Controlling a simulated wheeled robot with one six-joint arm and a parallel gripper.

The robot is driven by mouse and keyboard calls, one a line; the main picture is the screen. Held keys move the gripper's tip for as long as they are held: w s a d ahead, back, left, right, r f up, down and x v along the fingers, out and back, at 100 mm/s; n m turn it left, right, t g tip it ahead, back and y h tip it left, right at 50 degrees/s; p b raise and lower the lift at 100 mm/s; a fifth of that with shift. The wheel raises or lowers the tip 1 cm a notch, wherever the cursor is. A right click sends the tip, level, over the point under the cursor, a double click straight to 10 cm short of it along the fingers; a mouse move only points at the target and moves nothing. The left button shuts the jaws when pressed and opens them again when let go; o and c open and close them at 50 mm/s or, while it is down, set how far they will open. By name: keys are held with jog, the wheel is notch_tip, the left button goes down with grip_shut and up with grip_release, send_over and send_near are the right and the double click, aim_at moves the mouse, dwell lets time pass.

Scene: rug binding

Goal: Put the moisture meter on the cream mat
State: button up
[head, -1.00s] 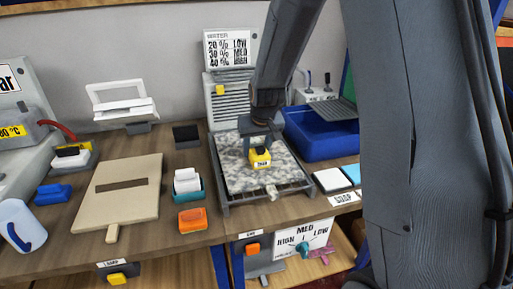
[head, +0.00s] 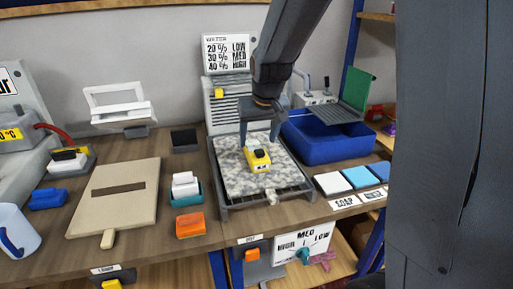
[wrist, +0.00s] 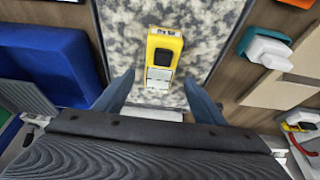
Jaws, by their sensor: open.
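The moisture meter (head: 257,160) is a small yellow device with a dark top, lying on the grey mottled rug piece (head: 238,181). My gripper (head: 260,133) is open and empty, just behind the meter in the head view. In the wrist view the open fingertips (wrist: 160,84) stand on either side of the meter's near end, with gaps to it. A flat cream board (head: 130,184) with a dark slot lies at left; a whitish pad (head: 332,184) lies at right. I cannot tell which is the cream mat.
The rug piece lies in a grey metal frame (head: 307,187). A blue bin (head: 335,146) stands behind right, with two blue pads beside the whitish one. An orange block (head: 190,224) and a teal holder (head: 187,197) stand between board and frame. A white jug (head: 17,232) is far left.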

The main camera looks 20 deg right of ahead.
jog(key=v, duration=0.4)
jog(key=shift+r+b, duration=0.1)
jog(key=shift+b, duration=0.25)
jog(key=shift+s, duration=0.3)
jog(key=s+f+g, duration=0.1)
jog(key=s+f, duration=0.4)
jog(key=s, duration=0.5)
jog(key=s+f+g, duration=0.2)
jog(key=s+f, duration=0.4)
jog(key=s, duration=0.4)
jog(key=shift+f+g, duration=0.3)
jog(key=shift+f, duration=0.05)
